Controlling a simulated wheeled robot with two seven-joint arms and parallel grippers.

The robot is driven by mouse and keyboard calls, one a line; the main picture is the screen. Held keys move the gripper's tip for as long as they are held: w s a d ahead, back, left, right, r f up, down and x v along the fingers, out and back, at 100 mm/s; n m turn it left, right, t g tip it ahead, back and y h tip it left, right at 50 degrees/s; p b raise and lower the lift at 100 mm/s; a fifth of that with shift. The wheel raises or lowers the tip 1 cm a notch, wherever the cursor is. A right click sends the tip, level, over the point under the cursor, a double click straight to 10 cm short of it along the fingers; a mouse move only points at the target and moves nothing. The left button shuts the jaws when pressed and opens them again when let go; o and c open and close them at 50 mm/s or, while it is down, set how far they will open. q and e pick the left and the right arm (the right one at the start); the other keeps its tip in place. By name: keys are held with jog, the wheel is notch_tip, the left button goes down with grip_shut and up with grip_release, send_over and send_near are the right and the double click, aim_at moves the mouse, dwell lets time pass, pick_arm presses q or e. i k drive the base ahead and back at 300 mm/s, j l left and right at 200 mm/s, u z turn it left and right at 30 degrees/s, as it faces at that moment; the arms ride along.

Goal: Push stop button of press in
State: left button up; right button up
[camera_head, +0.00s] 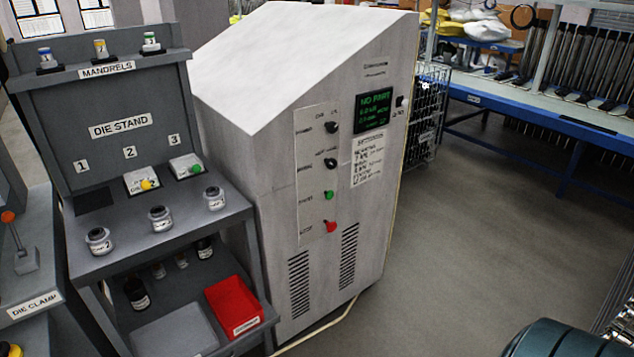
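A tall pale grey cabinet (281,152) with a sloped top stands in the middle of the head view. Its front carries a light control panel (313,180) with two black knobs (332,127) at the top. A green button (328,195) sits below the knobs. A red button (330,226) is lowest on the panel; its label is too small to read. A dark display (372,110) with green text reading "NO PART" is to the right. Neither of my grippers is in view, and nothing covers the buttons.
A grey die stand (120,160) adjoins the cabinet on the left, with several small jars and a red bin (233,305) on its lower shelf. A die clamp (33,305) is at far left. A blue-edged bench (545,118) stands at back right. The floor (470,215) right of the cabinet is clear.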

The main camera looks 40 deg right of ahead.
aim_at(332, 226)
jog(key=z, duration=1.3)
